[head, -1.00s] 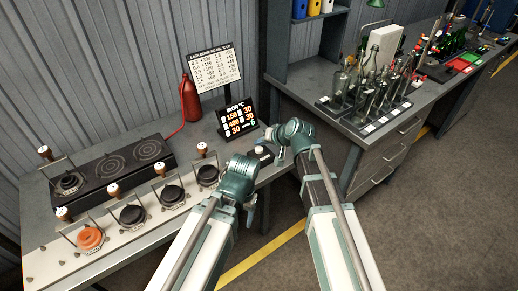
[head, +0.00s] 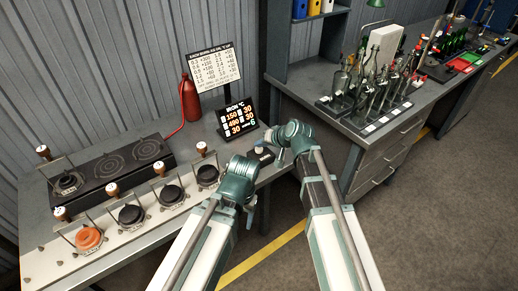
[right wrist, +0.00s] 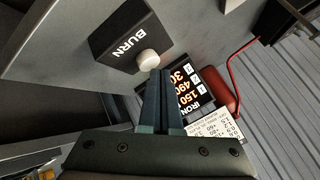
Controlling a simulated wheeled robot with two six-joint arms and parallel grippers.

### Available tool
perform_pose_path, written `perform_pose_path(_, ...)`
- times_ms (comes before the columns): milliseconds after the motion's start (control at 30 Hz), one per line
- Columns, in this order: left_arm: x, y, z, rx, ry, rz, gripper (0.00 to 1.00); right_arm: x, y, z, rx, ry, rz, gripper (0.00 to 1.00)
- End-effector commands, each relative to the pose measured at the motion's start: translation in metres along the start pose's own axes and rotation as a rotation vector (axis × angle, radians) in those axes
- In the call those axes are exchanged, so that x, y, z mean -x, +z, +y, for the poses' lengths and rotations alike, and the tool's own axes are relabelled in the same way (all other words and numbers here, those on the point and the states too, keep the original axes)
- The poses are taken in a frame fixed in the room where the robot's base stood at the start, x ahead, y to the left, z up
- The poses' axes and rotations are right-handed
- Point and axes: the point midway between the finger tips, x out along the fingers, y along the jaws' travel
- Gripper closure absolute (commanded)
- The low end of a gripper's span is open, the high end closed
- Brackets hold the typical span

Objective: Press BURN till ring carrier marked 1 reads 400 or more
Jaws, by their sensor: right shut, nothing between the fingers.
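The dark BURN box (right wrist: 118,36) with its white round button (right wrist: 148,60) shows in the right wrist view, and in the head view the box (head: 262,154) sits at the table's right end. My right gripper (right wrist: 160,74) is shut and empty, its fingertips right beside the button; I cannot tell whether they touch it. The IRON °C display (head: 238,118) shows lit values including 150, 490 and 30. Several ring carriers with wooden knobs stand on the left table, one with an orange ring (head: 89,238); their marks are too small to read. My left gripper (head: 250,212) hangs low at the table's front edge, jaws unclear.
A black burner plate (head: 115,163) lies along the wall with one carrier on its left end. A red extinguisher-like bottle (head: 189,98) and a printed chart (head: 209,70) stand behind the display. The right bench (head: 375,140) holds several glass bottles.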

Motion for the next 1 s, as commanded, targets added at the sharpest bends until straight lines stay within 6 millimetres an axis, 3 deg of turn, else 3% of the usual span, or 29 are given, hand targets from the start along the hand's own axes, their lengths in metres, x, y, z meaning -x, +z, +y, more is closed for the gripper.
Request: perform_pose_path(1000,-0.008,-0.0005,0.0008,0.0,0.0,0.0,0.32,-0.0056,0.0044,0.004,0.0,0.0,-0.001,1.0)
